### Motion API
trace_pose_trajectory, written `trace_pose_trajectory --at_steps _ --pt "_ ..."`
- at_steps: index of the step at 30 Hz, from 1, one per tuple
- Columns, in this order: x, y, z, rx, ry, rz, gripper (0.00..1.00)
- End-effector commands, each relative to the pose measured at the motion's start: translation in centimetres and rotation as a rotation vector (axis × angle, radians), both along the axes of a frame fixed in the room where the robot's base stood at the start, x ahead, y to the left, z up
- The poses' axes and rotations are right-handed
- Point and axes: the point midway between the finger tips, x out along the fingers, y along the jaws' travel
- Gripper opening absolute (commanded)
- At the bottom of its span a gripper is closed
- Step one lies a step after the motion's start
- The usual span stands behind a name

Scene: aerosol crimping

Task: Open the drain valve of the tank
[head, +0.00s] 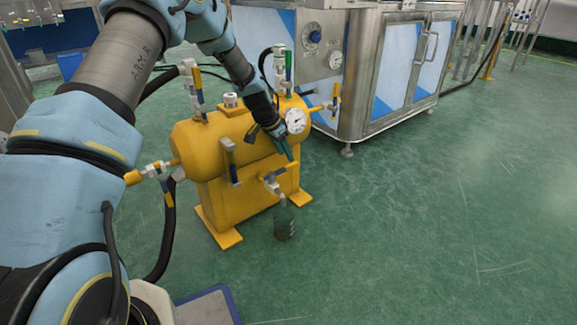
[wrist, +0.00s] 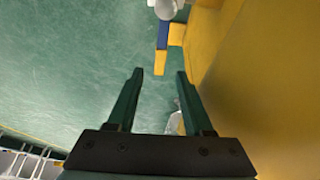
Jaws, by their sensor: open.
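The yellow tank (head: 225,160) stands on the floor in the middle of the head view. Low on its front is a drain valve (head: 272,185) with a yellow and blue lever handle (head: 279,172) and an outlet pointing down. My gripper (head: 290,157) reaches down in front of the tank, close to that handle. In the wrist view my gripper (wrist: 158,75) is open and its dark green fingers are empty. The blue and yellow lever (wrist: 162,50) shows just beyond the fingertips, roughly between them, apart from them. The tank wall (wrist: 265,75) is on the right.
A dark container (head: 285,222) is below the valve outlet. Other valves with levers are on the tank top (head: 197,88), left side (head: 160,172) and right side (head: 334,100). A pressure gauge (head: 295,121) is by my arm. A steel cabinet (head: 400,65) stands behind; floor at right is clear.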

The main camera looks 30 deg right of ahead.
Motion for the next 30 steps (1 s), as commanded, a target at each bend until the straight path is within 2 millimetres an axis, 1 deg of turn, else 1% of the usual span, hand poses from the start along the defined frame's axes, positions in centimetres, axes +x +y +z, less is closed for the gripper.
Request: trace_pose_trajectory --at_steps 1,3,7,12,21,30 --pt "0.0 -0.4 -1.4 0.0 0.001 0.0 0.51" --pt "0.1 -0.9 -2.4 0.0 0.001 0.0 0.51" --pt "0.3 -1.4 -3.9 0.0 0.0 0.0 0.51" --pt "0.4 -1.8 -4.6 0.0 -0.001 0.0 0.51" --pt "0.4 -1.9 -4.6 0.0 0.0 0.0 0.5" --pt "0.4 -1.9 -4.6 0.0 0.0 0.001 0.16"
